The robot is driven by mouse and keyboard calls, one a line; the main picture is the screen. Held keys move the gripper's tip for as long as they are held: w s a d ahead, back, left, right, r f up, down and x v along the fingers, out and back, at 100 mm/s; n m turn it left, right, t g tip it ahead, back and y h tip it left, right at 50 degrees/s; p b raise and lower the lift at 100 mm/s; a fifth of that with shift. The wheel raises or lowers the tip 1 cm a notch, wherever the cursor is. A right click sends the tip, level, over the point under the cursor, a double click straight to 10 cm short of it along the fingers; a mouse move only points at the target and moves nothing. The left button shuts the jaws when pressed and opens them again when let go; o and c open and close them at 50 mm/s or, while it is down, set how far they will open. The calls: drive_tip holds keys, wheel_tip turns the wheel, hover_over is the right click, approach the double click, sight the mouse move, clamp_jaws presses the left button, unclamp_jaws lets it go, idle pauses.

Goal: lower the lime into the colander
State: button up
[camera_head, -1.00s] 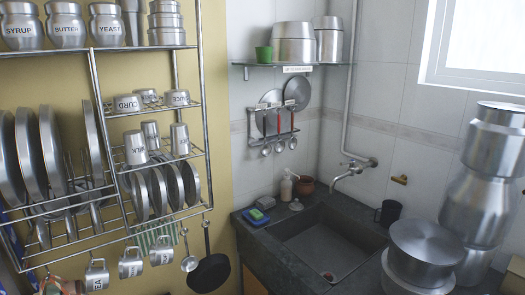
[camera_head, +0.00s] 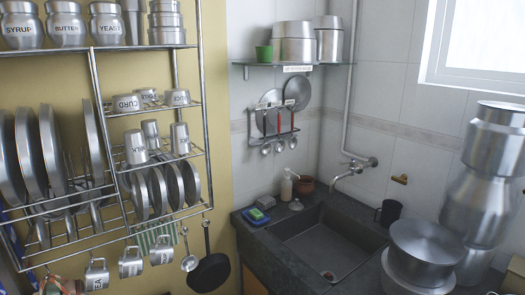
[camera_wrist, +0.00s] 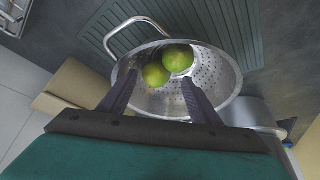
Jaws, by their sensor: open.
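In the wrist view a steel colander (camera_wrist: 217,88) with many small holes and a looped handle lies below my gripper. Two green limes show within its rim: one lime (camera_wrist: 179,56) is farther up in the picture, and the other lime (camera_wrist: 155,75) is beside it, nearer to me. My gripper (camera_wrist: 156,80) is open, its two dark fingers apart over the colander. The nearer lime shows between the fingertips; I cannot tell whether either finger touches it. The head view does not show the colander, the limes or my gripper clearly.
In the wrist view a ribbed dark green mat (camera_wrist: 240,30) lies under the colander, and a tan box-like thing (camera_wrist: 75,90) is at left. The head view shows a dark sink (camera_head: 330,240), stacked steel pots (camera_head: 425,250) at right and a loaded wire rack (camera_head: 125,190) at left.

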drive_tip(key=d+b+v, duration=0.1)
drive_tip(key=b+v, duration=0.1)
drive_tip(key=v, duration=1.1)
drive_tip(key=shift+s+a+r, duration=0.15)
drive_tip(key=shift+a+r, duration=0.2)
drive_tip(key=shift+a, duration=0.15)
